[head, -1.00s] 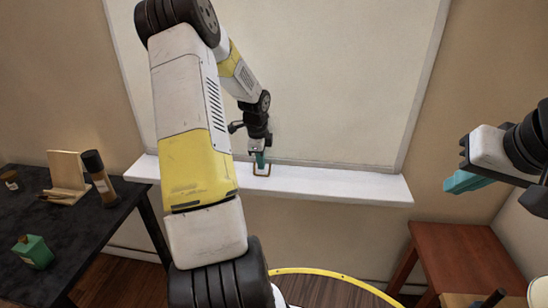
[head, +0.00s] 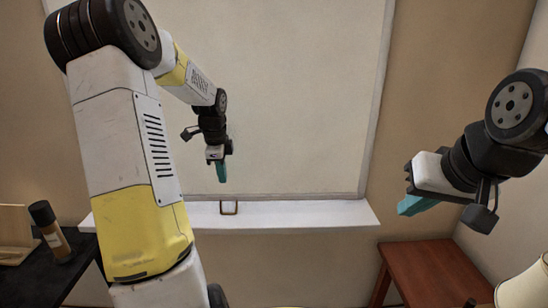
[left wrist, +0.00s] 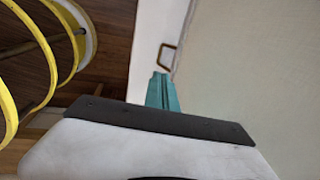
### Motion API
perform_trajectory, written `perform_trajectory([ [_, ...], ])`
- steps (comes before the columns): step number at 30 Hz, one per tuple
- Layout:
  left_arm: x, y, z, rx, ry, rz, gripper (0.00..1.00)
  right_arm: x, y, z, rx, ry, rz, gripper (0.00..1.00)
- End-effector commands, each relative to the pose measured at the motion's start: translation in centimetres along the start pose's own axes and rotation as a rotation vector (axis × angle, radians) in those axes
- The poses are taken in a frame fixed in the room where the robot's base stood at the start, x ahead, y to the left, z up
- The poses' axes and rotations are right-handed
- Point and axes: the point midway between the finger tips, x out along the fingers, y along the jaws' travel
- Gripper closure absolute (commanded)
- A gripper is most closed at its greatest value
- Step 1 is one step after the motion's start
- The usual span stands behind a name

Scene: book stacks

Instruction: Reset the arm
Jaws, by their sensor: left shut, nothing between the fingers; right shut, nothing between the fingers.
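My left gripper (head: 221,172) has teal fingers that are shut and empty. It hangs above the white ledge, in front of the pale board. The fingers also show in the left wrist view (left wrist: 160,90). A small brown square frame (head: 229,207) stands on the ledge below the left gripper, apart from it. It also shows just beyond the fingertips in the left wrist view (left wrist: 167,56). My right gripper (head: 416,205) is at the right, shut and empty, in the air in front of the wall.
A white ledge (head: 300,213) runs below the large pale board (head: 300,90). A dark table (head: 60,275) at the left holds a brown bottle (head: 50,230) and a wooden stand (head: 14,235). A reddish wooden table (head: 435,270) and a lampshade (head: 525,288) are at the lower right.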

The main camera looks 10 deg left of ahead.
Motion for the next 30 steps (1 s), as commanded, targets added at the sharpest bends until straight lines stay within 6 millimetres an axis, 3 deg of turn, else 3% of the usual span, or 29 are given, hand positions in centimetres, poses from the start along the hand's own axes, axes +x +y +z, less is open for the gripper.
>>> perform_trajectory([
  [4,-2.0,0.9,-1.2,-0.053,-0.008,-0.020,1.00,0.0,0.0,0.0,0.000,0.000,0.000,1.00],
  [8,-6.2,3.5,-3.7,-0.205,-0.010,-0.066,1.00,0.0,0.0,0.0,0.000,0.000,0.000,1.00],
  [12,-11.1,8.1,-6.5,-0.442,0.028,-0.127,1.00,0.0,0.0,0.0,0.000,0.000,0.000,1.00],
  [18,-15.9,15.6,-9.4,-0.799,0.164,-0.175,1.00,0.0,0.0,0.0,0.000,0.000,0.000,1.00],
  [24,-17.9,22.2,-11.0,-1.107,0.341,-0.141,1.00,0.0,0.0,0.0,0.000,0.000,0.000,1.00],
  [30,-18.2,25.4,-11.7,-1.263,0.440,-0.082,1.00,0.0,0.0,0.0,0.000,0.000,0.000,1.00],
])
